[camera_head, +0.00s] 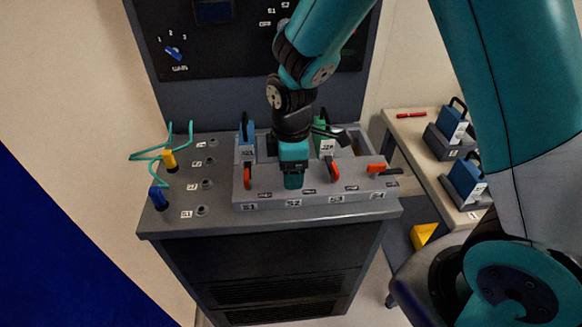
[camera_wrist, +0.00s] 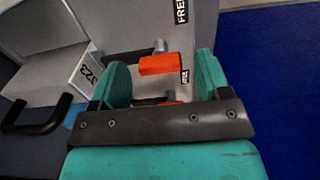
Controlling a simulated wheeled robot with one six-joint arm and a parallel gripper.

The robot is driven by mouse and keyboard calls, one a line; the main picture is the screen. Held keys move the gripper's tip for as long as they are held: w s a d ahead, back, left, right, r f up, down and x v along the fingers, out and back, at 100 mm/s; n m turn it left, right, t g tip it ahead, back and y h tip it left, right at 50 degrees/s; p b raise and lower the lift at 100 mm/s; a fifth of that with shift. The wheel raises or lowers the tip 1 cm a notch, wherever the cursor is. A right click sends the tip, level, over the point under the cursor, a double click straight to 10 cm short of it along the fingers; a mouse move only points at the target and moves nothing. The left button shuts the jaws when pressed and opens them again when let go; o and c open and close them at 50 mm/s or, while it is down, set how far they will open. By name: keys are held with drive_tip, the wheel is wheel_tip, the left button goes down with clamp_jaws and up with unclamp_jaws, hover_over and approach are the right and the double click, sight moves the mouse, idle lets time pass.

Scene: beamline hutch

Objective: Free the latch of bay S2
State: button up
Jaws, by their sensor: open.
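My gripper (camera_head: 292,180) points down over bay S2 of the grey bay block (camera_head: 265,204), just above the S2 label. In the wrist view my gripper (camera_wrist: 162,78) is open, with its two teal fingers apart. An orange latch handle (camera_wrist: 163,64) on a dark lever shows between the fingers, with no clear contact. I take it as the S2 latch; my gripper hides that bay's latch in the head view. A FREE label (camera_wrist: 181,10) is printed near it. Orange handles show at S1 (camera_head: 247,176), S3 (camera_head: 336,170) and S4 (camera_head: 377,168).
A blue module (camera_head: 246,136) stands behind S1 and a green one (camera_head: 325,144) behind S3. At left are a yellow plug (camera_head: 169,159), a blue plug (camera_head: 157,196) and a green cable (camera_head: 150,152). A side table (camera_head: 408,128) at right holds blue modules (camera_head: 466,180).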

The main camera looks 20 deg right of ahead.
drive_tip(key=shift+f, duration=0.25)
drive_tip(key=c, duration=0.9)
